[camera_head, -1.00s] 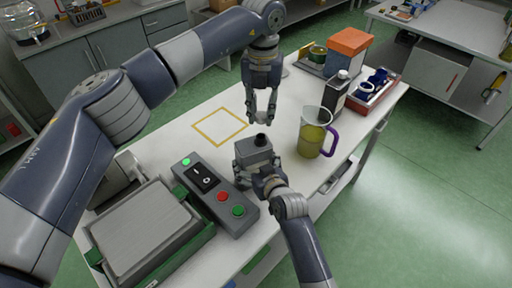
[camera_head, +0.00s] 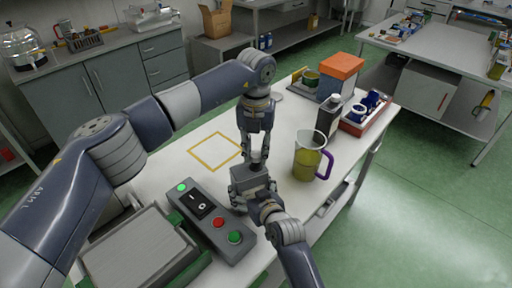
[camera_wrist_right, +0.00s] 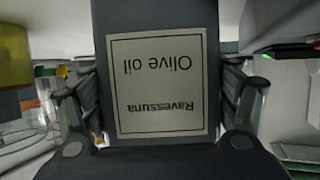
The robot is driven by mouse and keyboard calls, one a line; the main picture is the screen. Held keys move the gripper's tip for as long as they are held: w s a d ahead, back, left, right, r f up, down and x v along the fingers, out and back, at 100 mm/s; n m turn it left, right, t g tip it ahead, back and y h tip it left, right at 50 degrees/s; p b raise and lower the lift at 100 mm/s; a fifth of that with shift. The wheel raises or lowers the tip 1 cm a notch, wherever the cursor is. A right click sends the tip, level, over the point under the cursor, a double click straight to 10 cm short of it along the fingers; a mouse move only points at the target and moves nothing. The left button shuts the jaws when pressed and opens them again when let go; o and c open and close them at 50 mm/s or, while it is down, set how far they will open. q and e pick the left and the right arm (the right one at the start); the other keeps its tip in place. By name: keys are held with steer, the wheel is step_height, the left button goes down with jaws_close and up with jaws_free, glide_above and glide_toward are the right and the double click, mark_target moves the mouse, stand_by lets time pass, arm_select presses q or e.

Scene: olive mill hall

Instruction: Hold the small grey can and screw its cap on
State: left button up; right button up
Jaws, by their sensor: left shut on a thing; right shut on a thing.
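The small grey can (camera_head: 250,183) stands upright, with my right gripper (camera_head: 252,188) shut around its body. In the right wrist view the can (camera_wrist_right: 160,85) fills the middle between the fingers, its "Ravessuna Olive oil" label upside down. My left gripper (camera_head: 256,158) points down from above, its fingers shut at the top of the can, over the neck. The cap is in or under these fingertips and mostly hidden; I cannot tell how far it sits on the neck.
A jug of yellow-green oil (camera_head: 307,158) with a purple handle stands close right. A control box (camera_head: 212,217) with buttons is at front left. Behind are a dark bottle (camera_head: 329,116), a red tray (camera_head: 353,129) and an orange-topped box (camera_head: 341,68). A yellow square outline (camera_head: 215,150) is empty.

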arm_select(q)
steer(key=shift+f, duration=0.5)
arm_select(e)
steer(key=shift+f, duration=0.1)
arm_select(q)
steer(key=shift+f, duration=0.55)
